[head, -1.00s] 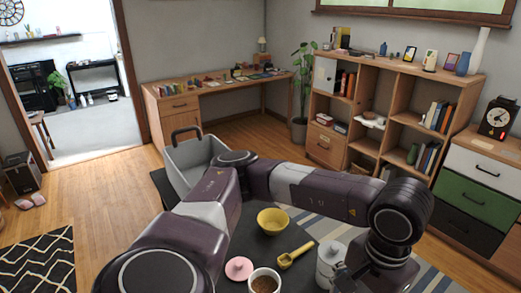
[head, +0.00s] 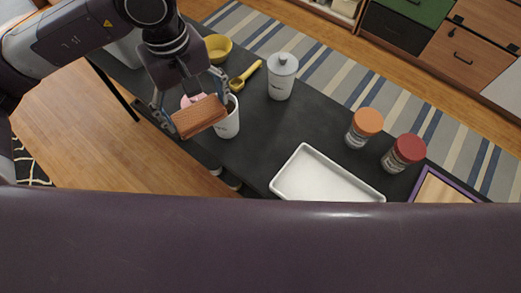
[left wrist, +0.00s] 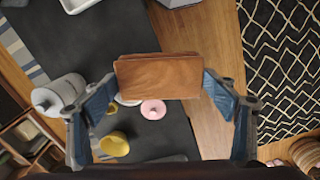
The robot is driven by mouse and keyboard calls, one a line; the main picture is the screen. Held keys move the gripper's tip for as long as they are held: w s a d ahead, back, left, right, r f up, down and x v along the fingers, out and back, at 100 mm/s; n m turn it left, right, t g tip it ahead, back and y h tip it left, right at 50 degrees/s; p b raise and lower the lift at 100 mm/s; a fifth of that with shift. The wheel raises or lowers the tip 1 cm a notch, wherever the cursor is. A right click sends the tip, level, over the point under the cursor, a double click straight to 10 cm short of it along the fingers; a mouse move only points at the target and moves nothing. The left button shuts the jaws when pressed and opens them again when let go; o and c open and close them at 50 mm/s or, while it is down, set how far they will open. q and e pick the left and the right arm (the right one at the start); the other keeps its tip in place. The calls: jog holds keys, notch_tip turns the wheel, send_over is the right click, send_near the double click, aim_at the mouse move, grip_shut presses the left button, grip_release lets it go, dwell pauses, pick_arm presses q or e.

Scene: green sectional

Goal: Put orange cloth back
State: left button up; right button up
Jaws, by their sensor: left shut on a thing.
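My left gripper (head: 197,108) is shut on the orange cloth (head: 200,117), a folded, block-like orange-brown bundle. It holds the cloth near the left edge of the dark table (head: 255,135), in front of a white mug (head: 230,122) and a pink lid (head: 190,101). In the left wrist view the cloth (left wrist: 158,77) lies between the two blue-padded fingers (left wrist: 165,105) and hides most of the mug. I cannot tell how far above the table it is. My right gripper is not in view.
A yellow bowl (head: 217,47), yellow scoop (head: 244,76) and white canister (head: 281,78) stand farther back. To the right are an orange-lidded jar (head: 364,128), a red-lidded jar (head: 403,154), an empty white tray (head: 325,180) and a purple-framed board (head: 442,188). The table's middle is clear.

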pick_arm(q)
jog(key=w+d+f+n+b, duration=0.1)
jog(key=d+n, duration=0.6)
jog(key=n, duration=0.4)
jog(key=w+d+f+n+b, duration=0.1)
jog(key=d+n+b, duration=0.1)
jog(key=d+n, duration=0.65)
jog(key=f+p, duration=0.1)
jog(key=f, duration=0.5)
jog(key=f+n+p, duration=0.1)
jog(key=f, duration=0.6)
jog(key=a+f+n+p, duration=0.1)
jog(key=f, duration=0.5)
jog(key=shift+f, duration=0.45)
jog(key=o, duration=1)
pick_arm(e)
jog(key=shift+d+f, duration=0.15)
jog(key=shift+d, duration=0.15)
